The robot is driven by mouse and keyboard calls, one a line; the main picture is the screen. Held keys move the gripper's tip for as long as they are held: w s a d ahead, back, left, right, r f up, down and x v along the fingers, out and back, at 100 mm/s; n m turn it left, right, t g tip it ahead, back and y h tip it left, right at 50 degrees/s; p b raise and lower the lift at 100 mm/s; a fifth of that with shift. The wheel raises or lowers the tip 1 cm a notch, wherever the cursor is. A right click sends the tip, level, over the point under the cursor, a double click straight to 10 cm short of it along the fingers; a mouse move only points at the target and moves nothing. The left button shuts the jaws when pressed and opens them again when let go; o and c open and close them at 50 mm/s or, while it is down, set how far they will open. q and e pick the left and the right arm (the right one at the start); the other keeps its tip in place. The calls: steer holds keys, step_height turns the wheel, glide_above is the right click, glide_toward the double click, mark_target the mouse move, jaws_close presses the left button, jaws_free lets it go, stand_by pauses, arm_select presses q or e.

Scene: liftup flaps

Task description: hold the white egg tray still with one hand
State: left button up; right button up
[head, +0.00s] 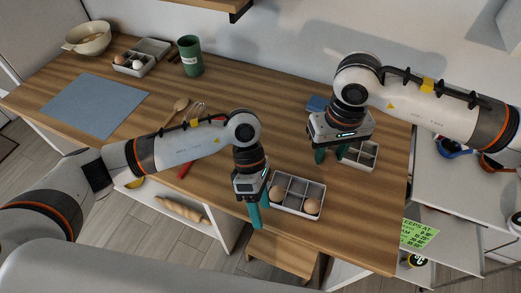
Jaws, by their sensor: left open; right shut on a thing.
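A small white egg tray (375,165) with compartments that look empty stands at the right of the wooden counter. My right gripper (331,157) is at its left end, with its jaws shut on it; the exact contact is partly hidden. A second pale egg tray (297,212) stands near the counter's front edge.
A grey tray (134,69) with eggs, a bowl (87,38) and a green canister (190,57) stand at the back left. A blue-grey mat (95,106) lies at left. A wooden spoon (179,106) and whisk (197,109) lie mid-counter. A blue item (317,103) lies behind my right gripper.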

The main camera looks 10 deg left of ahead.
mark_target(328, 163)
arm_select(q)
steer(key=w+a+r+m+t+y, duration=0.25)
steer(key=w+r+t, duration=0.4)
steer(key=w, duration=0.35)
steer(key=shift+n+g+y, duration=0.35)
steer(key=shift+n, duration=0.1)
steer(key=f, duration=1.1)
steer(key=shift+s+d+f, duration=0.15)
steer(key=shift+d+f, duration=0.15)
steer(key=shift+d, duration=0.1)
steer(key=shift+c, duration=0.4)
steer(key=c, duration=1)
arm_select(e)
step_height(328, 163, down, 4)
steer(key=m+g, duration=0.1)
steer(key=m, duration=0.4)
steer(key=shift+d+m+y, duration=0.15)
steer(key=shift+m+y, duration=0.25)
steer(key=shift+w+f, duration=0.1)
steer(key=shift+f, duration=4.8)
